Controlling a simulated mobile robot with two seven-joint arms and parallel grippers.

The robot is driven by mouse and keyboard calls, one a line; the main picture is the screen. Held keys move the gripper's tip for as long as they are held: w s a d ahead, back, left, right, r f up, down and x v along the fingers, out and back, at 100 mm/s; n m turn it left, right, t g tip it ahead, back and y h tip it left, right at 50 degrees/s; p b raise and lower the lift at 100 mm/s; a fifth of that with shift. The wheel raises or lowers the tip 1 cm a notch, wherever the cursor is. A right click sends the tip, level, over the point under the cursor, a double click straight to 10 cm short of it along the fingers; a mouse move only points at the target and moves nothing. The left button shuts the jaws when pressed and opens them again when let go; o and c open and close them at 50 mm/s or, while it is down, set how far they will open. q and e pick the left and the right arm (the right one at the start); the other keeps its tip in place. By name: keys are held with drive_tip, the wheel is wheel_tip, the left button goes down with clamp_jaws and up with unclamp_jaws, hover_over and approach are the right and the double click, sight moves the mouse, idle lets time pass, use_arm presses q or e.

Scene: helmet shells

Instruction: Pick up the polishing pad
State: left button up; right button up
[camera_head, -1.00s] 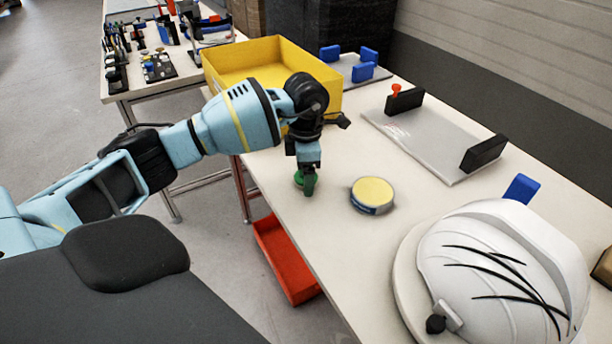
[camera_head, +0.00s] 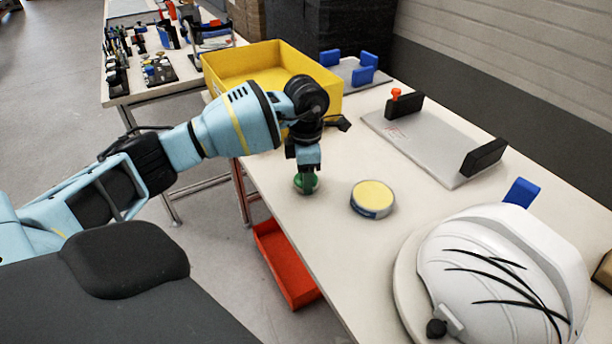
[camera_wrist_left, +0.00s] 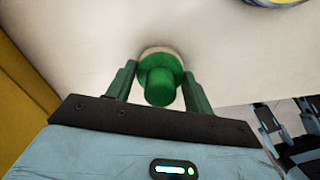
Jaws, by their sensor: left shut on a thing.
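The polishing pad (camera_head: 299,181) has a green body and round green knob, with a pale underside rim showing in the left wrist view (camera_wrist_left: 160,83). It is near the left edge of the white table, upright, at or very close to the table top. My left gripper (camera_head: 307,191) comes down over it from above and is shut on it. In the left wrist view its green fingers (camera_wrist_left: 157,82) stand on either side of the pad. The fingers partly hide the pad in the head view. My right gripper is not in view.
A tin with a yellow top (camera_head: 373,195) stands just right of the pad. A yellow bin (camera_head: 325,75) is behind my gripper. A white helmet shell (camera_head: 500,265) is at front right, a grey plate with black blocks (camera_head: 425,140) at back right. A red bin (camera_head: 283,262) is below the table edge.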

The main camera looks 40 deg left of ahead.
use_arm(q)
drive_tip(key=shift+r, duration=0.5)
wheel_tip(320, 180, up, 2)
drive_tip(key=shift+s+d+r, duration=0.1)
drive_tip(key=shift+s+d, duration=0.05)
drive_tip(key=s+d, duration=0.3)
drive_tip(key=s, duration=0.1)
drive_tip(key=s+d+r, duration=0.1)
drive_tip(key=s+d, duration=0.2)
drive_tip(key=s, duration=0.1)
drive_tip(key=s+d, duration=0.3)
drive_tip(key=s, duration=0.1)
drive_tip(key=shift+s+d+r, duration=0.1)
drive_tip(key=shift+s+r, duration=0.05)
drive_tip(key=shift+s, duration=0.15)
